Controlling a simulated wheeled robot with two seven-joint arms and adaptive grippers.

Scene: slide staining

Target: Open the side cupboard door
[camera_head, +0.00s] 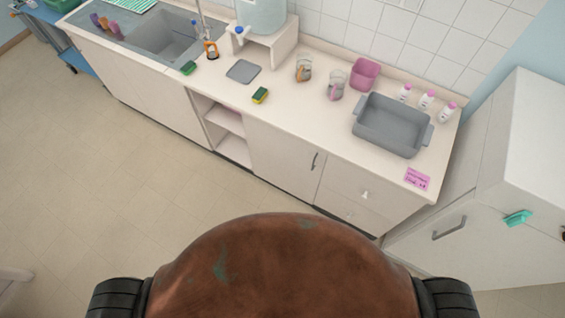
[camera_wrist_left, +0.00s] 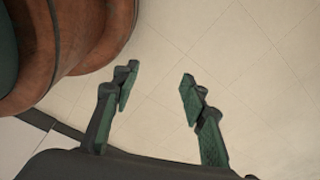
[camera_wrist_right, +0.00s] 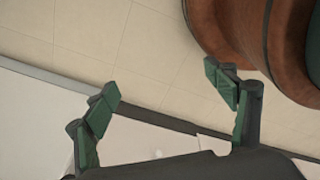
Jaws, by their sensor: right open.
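The white side cupboard (camera_head: 520,140) stands at the right of the head view. Its front door (camera_head: 425,250) carries a grey bar handle (camera_head: 449,228) and looks shut. A teal piece (camera_head: 517,217) sits on the cupboard's front, right of the handle. My left gripper (camera_wrist_left: 158,82) is open and empty above the tiled floor in the left wrist view. My right gripper (camera_wrist_right: 162,88) is open and empty in the right wrist view, with floor and a pale panel with a dark edge beyond it. Neither gripper shows in the head view.
A long counter (camera_head: 300,110) runs along the tiled wall, with a shut door and drawers below. It bears a grey basin (camera_head: 388,140), a pink container (camera_head: 365,74), jars and several white bottles (camera_head: 427,99).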

